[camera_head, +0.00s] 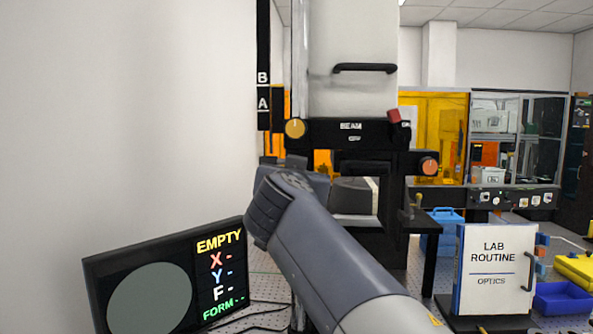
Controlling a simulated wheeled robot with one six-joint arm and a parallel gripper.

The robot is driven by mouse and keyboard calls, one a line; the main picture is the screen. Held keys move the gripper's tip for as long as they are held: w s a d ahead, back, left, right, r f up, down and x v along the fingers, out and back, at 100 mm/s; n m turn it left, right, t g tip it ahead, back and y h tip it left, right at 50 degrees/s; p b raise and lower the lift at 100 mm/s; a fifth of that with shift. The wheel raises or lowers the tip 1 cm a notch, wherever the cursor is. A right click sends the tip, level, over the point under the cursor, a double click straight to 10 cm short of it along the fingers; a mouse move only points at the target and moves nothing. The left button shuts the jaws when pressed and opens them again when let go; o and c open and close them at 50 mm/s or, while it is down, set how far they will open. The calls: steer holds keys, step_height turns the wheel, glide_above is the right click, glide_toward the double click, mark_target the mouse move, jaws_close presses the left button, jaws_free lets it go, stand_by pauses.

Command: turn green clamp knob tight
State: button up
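No green clamp knob shows in the head view; the part of the instrument behind my arm is hidden. The interferometer (352,95) stands in the middle, with a black crossbar (350,133) marked BEAM. A yellow knob (295,128) sits at the bar's left end and a red part (395,115) at its right. An orange knob (429,166) is lower right. My arm reaches up from the bottom right and bends in front of the instrument's lower part. My gripper cannot be made out; it is hidden beyond the arm.
A monitor (150,290) at lower left reads EMPTY, with X, Y, F and FORM showing dashes. A LAB ROUTINE OPTICS binder (493,268) stands at right, near blue bins (562,298) and a yellow bin (577,270). Some perforated tabletop (262,290) shows beside the monitor.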

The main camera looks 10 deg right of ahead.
steer(key=c, duration=1)
steer(key=shift+o, duration=0.2)
steer(key=shift+n, duration=0.3)
steer(key=n, duration=1.6)
steer(key=shift+b, duration=0.35)
steer(key=shift+n, duration=0.3)
